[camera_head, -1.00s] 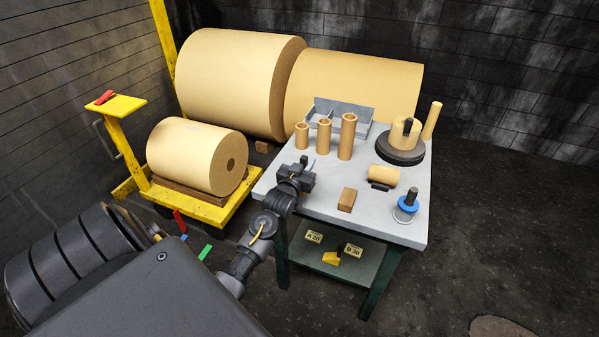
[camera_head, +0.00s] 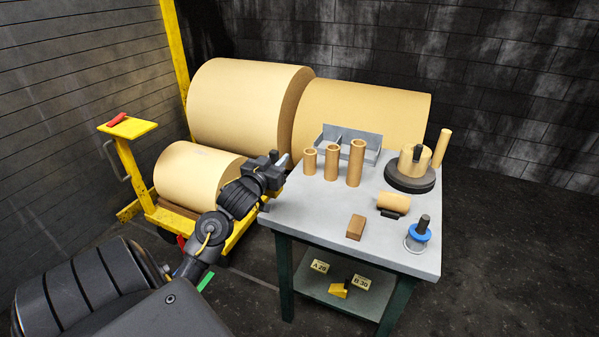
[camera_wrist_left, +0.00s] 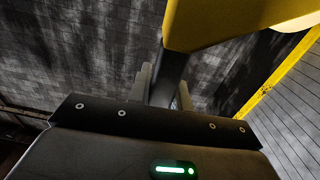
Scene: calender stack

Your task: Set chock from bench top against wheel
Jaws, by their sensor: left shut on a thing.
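My left gripper (camera_head: 280,168) is above the gap between the bench's left edge and the yellow trolley, in front of the paper rolls. In the left wrist view its fingers (camera_wrist_left: 163,92) are shut on the dark handle of a yellow chock (camera_wrist_left: 225,20), held clear beyond the fingertips. In the head view the chock is hidden by the gripper. The trolley (camera_head: 235,240) carries a paper roll (camera_head: 190,172). A wheel shows only as a dark patch under the trolley's frame, partly hidden by my arm. My right gripper is not in view.
The bench (camera_head: 310,225) holds several cardboard tubes (camera_head: 331,163), a grey divided tray (camera_head: 372,145), a brown block (camera_head: 356,227) and a blue-collared spindle (camera_head: 418,236). Its lower shelf (camera_head: 320,285) holds another yellow wedge (camera_head: 338,291) and two labels.

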